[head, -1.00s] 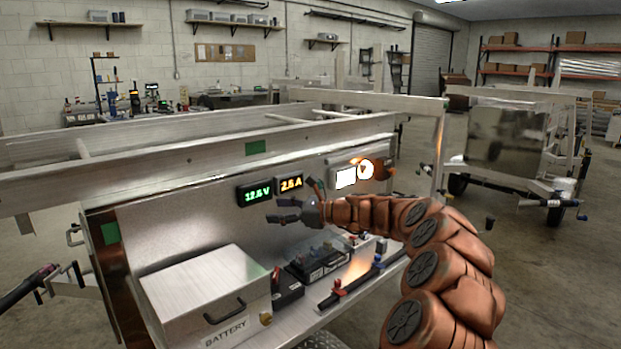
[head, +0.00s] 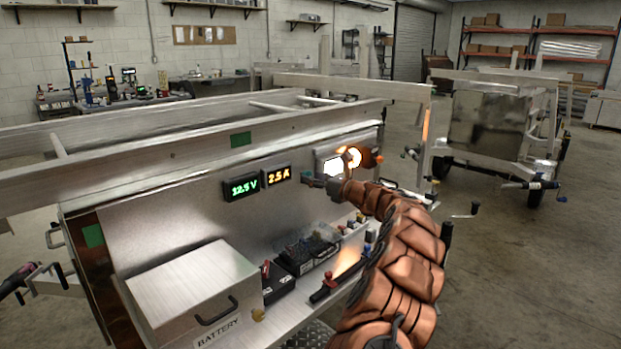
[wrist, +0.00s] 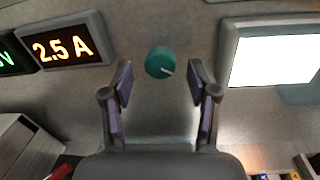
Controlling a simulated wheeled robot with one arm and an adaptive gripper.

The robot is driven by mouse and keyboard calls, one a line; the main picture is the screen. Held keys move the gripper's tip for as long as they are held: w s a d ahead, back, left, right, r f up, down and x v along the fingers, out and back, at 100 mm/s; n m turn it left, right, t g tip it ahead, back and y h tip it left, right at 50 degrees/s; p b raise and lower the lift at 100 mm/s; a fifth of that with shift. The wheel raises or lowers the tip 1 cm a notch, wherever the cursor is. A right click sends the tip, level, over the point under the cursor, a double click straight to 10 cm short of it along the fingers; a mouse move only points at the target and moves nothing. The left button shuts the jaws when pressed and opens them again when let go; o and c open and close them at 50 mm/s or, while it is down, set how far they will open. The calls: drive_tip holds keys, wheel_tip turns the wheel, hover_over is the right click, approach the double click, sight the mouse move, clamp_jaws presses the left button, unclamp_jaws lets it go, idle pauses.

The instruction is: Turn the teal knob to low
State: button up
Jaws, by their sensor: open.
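The teal knob (wrist: 160,62) is round with a pale pointer line that points to the lower right in the wrist view. It sits on the grey metal panel between the amber display and a bright white screen. My gripper (wrist: 160,82) is open, its two fingers to the left and right of the knob and a little below it in the picture. I see no contact with the knob.
The amber 2.5 A display (wrist: 62,46) is left of the knob, with the green 12.5 V display (head: 241,187) beyond it. The white screen (wrist: 272,60) is to the right. A battery box (head: 195,295) and several small devices stand on the shelf below the panel.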

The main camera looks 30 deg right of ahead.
drive_tip(key=shift+x, duration=1.05)
drive_tip(key=shift+d, duration=0.1)
clamp_jaws()
drive_tip(key=shift+r+n+h+b, duration=0.1)
drive_tip(key=shift+n+h+b, duration=0.5)
drive_tip(key=shift+n+b, duration=4.45)
drive_tip(key=shift+n+h+b, duration=0.6)
drive_tip(key=shift+n+b, duration=2.9)
drive_tip(key=shift+n, duration=3.05)
